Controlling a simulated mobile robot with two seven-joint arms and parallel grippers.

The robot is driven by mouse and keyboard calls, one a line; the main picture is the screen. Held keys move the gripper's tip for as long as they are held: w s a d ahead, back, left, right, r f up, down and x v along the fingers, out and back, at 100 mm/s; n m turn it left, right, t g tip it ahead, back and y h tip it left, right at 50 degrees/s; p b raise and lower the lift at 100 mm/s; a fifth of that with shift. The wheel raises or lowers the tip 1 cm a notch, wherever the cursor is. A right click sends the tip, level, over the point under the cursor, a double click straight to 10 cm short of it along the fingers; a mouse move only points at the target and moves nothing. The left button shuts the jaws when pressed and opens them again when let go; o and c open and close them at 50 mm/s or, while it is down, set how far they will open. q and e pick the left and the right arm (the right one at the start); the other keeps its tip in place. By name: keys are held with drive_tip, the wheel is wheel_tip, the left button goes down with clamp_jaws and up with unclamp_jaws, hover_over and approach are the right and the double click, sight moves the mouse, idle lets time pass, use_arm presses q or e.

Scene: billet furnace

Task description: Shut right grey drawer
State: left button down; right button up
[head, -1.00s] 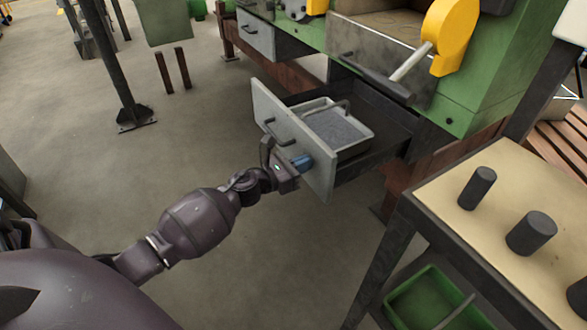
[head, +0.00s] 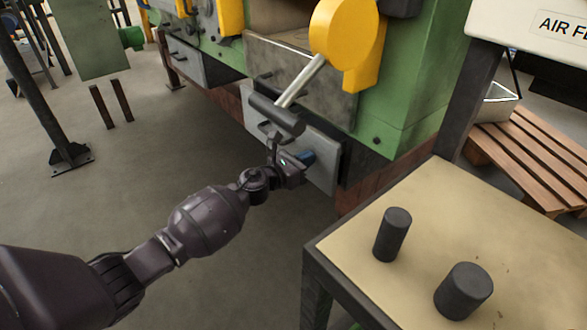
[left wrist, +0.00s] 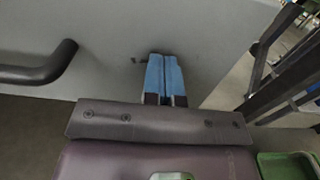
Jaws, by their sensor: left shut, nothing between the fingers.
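The right grey drawer (head: 323,178) sits low under the green machine, and its front panel is close to the machine body. Its inside is hidden, and I cannot tell whether the panel is fully flush. My left gripper (head: 306,157) is shut and empty, with its blue fingertips at the drawer front. In the left wrist view, the shut blue fingers (left wrist: 165,78) point at the flat grey panel (left wrist: 120,40), to the right of the dark drawer handle (left wrist: 40,70). They look to be touching it or very near. My right gripper is not in view.
A dark bar (head: 277,115) and yellow lever (head: 340,30) stick out above the drawer. Another grey drawer (head: 186,62) is further left. A cream-topped table (head: 345,225) with dark cylinders stands at the right front. A wooden pallet (head: 540,150) lies behind it.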

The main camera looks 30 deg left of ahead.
use_arm(q)
drive_tip(key=x, duration=0.3)
drive_tip(key=shift+f, duration=0.1)
drive_tip(key=shift+w+b, duration=0.15)
drive_tip(key=shift+b, duration=0.15)
drive_tip(key=shift+r, duration=0.4)
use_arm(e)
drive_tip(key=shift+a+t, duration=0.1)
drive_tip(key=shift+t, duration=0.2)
